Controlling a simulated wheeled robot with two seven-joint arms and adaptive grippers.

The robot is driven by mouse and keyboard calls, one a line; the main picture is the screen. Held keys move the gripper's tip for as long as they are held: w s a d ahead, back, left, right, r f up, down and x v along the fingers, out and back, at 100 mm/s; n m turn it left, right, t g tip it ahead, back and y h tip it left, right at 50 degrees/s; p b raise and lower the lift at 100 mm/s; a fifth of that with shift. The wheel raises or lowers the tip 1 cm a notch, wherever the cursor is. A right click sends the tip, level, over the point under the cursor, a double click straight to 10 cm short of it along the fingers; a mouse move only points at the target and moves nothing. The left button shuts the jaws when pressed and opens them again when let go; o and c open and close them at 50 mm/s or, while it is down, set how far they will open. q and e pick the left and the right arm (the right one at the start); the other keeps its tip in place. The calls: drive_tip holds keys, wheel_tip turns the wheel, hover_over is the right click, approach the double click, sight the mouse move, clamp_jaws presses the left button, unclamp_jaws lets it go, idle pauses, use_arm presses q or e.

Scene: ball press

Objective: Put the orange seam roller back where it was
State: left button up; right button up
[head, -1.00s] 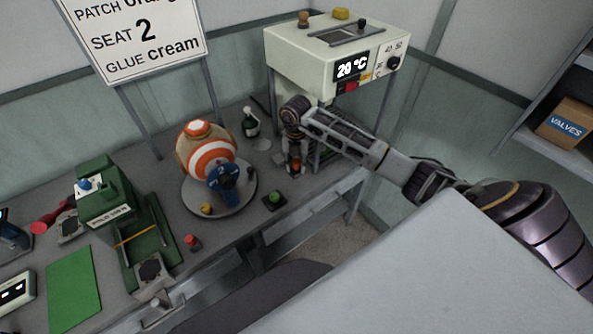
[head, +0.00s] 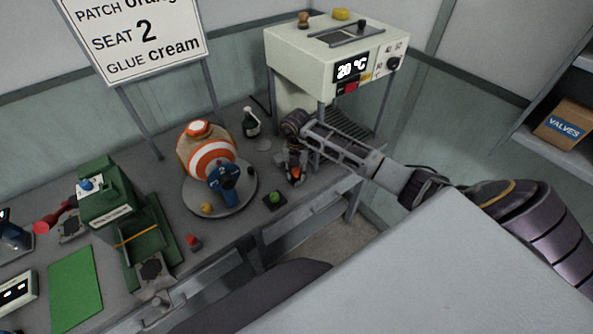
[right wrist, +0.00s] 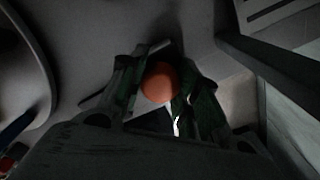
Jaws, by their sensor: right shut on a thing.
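The orange seam roller shows as a rounded orange end (right wrist: 160,82) between the fingers in the right wrist view. It is a small orange spot (head: 297,172) in the head view. My right gripper (head: 295,175) is shut on it, low over the bench, between the round turntable and the cream heater's legs. The fingers (right wrist: 156,95) hide most of the roller, and I cannot tell whether it touches the bench. My left gripper is not in view.
The orange-and-white striped ball (head: 200,157) sits on the grey turntable (head: 240,199). A dark bottle (head: 251,122) stands behind. The cream heater (head: 310,47) rises behind my right arm. A green button (head: 275,198) lies near the front edge. A green press (head: 107,199) stands left.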

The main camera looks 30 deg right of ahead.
sight(296, 169)
drive_tip(key=shift+f, duration=0.1)
drive_tip(key=o, duration=1)
drive_tip(key=shift+r+b, duration=0.9)
drive_tip(key=shift+r, duration=5.25)
drive_tip(key=shift+a+f, duration=0.1)
